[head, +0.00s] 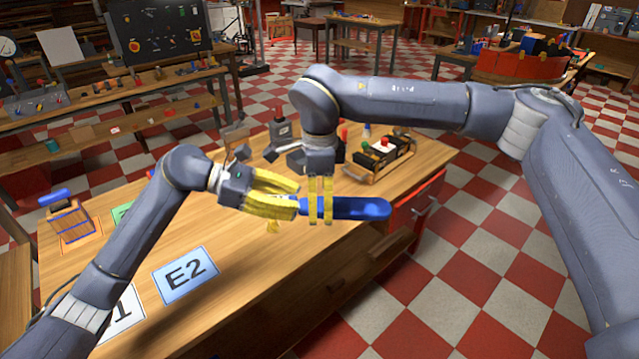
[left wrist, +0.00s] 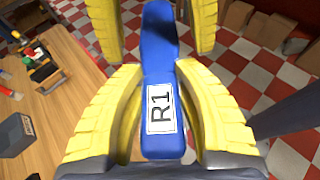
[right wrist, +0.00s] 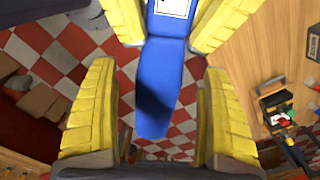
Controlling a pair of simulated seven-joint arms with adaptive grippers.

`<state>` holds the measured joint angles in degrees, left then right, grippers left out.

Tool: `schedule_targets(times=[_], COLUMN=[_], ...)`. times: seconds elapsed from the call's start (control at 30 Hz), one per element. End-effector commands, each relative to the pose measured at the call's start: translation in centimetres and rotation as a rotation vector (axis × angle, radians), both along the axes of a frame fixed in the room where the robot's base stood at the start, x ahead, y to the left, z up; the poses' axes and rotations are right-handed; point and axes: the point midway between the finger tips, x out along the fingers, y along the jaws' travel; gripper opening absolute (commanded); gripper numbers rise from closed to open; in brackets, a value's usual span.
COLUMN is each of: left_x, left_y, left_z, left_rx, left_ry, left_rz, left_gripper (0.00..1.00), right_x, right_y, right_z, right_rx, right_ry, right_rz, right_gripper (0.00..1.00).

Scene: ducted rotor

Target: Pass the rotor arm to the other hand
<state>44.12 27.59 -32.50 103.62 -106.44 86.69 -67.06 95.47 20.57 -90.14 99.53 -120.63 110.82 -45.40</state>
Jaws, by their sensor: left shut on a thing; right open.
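The rotor arm (head: 355,208) is a long blue bar held level above the front edge of the table. My left gripper (head: 292,200) is shut on its left end. In the left wrist view the rotor arm (left wrist: 160,55) runs away from between my left fingers, its white R1 label (left wrist: 161,109) facing the camera. My right gripper (head: 320,212) reaches down around the middle of the bar. In the right wrist view its yellow fingers stand open on either side of the rotor arm (right wrist: 160,85), with gaps visible. The end inside my left fingers is partly hidden.
The wooden table (head: 235,275) below bears a blue E2 card (head: 186,275) and an orange wire holder (head: 70,222) at left. A tray with coloured parts (head: 380,155) stands at the back right. Open floor lies to the right of the table.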

Motion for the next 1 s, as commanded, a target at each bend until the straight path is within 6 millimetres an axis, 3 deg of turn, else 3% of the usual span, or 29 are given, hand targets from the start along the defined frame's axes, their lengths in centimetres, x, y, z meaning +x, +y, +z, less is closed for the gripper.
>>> schedule_targets(times=[0.3, 0.7, 1.0], left_x=[0.0, 0.0, 0.0], left_y=[0.0, 0.0, 0.0], left_z=[0.1, 0.1, 0.1], left_rx=[-0.001, -0.001, -0.001], left_ry=[-0.001, -0.001, -0.001], left_rz=[0.0, 0.0, 0.0], left_gripper=[0.0, 0.0, 0.0], right_x=[0.0, 0.0, 0.0], right_y=[0.0, 0.0, 0.0], right_z=[-2.3, -2.5, -2.5], right_rx=[0.0, 0.001, 0.001], right_ry=[0.001, 0.0, 0.0], right_rz=[-0.001, -0.001, -0.001], right_gripper=[0.82, 0.82, 0.47])
